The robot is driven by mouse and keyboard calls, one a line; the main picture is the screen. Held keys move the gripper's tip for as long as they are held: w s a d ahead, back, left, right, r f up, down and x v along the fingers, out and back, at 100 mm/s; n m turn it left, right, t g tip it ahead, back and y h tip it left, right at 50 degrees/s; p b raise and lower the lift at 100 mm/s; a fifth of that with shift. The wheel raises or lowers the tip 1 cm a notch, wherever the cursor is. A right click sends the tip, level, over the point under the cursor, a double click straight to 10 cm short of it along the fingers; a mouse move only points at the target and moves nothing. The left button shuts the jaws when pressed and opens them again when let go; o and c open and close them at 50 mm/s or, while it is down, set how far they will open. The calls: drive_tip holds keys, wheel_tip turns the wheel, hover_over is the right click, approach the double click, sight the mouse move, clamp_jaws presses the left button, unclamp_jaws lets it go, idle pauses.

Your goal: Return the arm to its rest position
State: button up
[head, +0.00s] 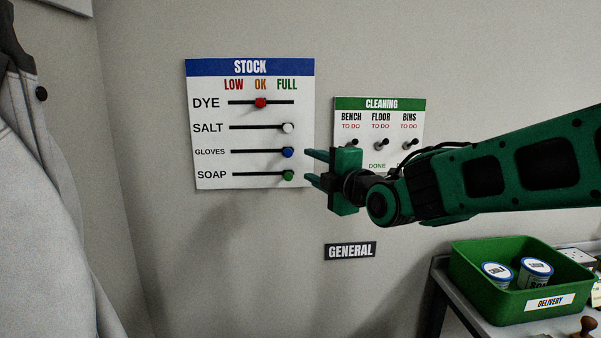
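My gripper (316,168) is in front of the wall, at the right edge of the white STOCK board (210,150). Its two green fingers point left and are apart, with nothing seen between them. The finger tips lie near the blue GLOVES knob (287,152) and the green SOAP knob (288,175); I cannot tell whether they touch the board. My arm reaches in from the right, stretched out across the picture. The red DYE knob (260,103) is under OK. The white SALT knob (288,127), the blue knob and the green knob are under FULL.
The CLEANING board (381,104) with three switches is partly hidden behind my arm. A GENERAL sign (350,251) is below. A green DELIVERY crate (480,297) with two tubs stands on a bench at lower right. A grey coat (35,190) hangs at left.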

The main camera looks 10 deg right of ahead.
drive_tip(key=s+d+f+m+g+h, duration=0.2)
drive_tip(key=s+d+f+m+g, duration=0.3)
drive_tip(key=d+f, duration=0.3)
drive_tip(key=s+d+f+m+g+h, duration=0.3)
drive_tip(key=s+d+f+m, duration=0.3)
drive_tip(key=d+f+m, duration=0.15)
drive_tip(key=s+d+f+m+g, duration=0.1)
drive_tip(key=s+f+m+g, duration=0.2)
drive_tip(key=s, duration=0.5)
drive_tip(key=s+d+f+m+g, duration=0.2)
drive_tip(key=s+m, duration=0.4)
drive_tip(key=s, duration=0.3)
drive_tip(key=s+d+f+m+g+y, duration=0.1)
drive_tip(key=s+f+m+g, duration=0.3)
drive_tip(key=s, duration=0.5)
drive_tip(key=shift+s+d+f+m+g, duration=0.15)
drive_tip(key=shift+d+f+m+g, duration=0.15)
drive_tip(key=shift+d+m, duration=0.45)
drive_tip(key=shift+a, duration=0.1)
drive_tip(key=shift+w+f, duration=0.25)
drive_tip(key=shift+w, duration=0.35)
